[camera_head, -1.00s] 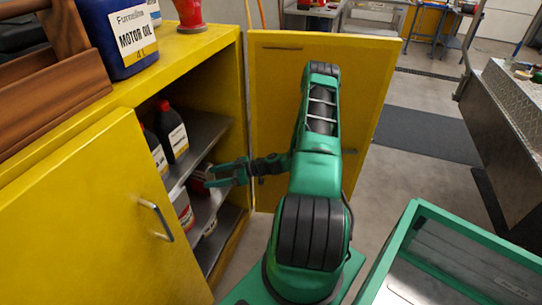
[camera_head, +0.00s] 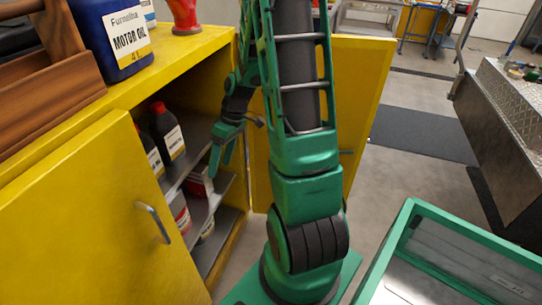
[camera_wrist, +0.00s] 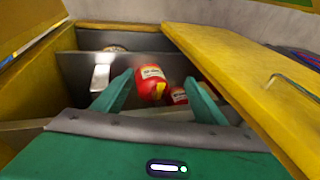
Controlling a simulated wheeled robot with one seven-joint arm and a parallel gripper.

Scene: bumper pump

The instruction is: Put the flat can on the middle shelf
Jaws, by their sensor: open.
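My gripper (camera_head: 221,162) is open, its fingers pointing down at the cabinet's open front. In the wrist view nothing shows between its fingers (camera_wrist: 159,78); red containers with white labels (camera_wrist: 152,82) lie beyond them. In the head view a red-and-white item (camera_head: 199,182) sits on the middle shelf (camera_head: 207,207), just left of and below the fingertips. I cannot tell whether it is the flat can.
Black bottles (camera_head: 166,131) stand on the upper shelf. The left cabinet door (camera_head: 95,215) and right door (camera_head: 350,110) stand open beside my arm. A blue motor oil jug (camera_head: 112,40) stands on the cabinet top. A green-framed tray (camera_head: 400,232) is at the lower right.

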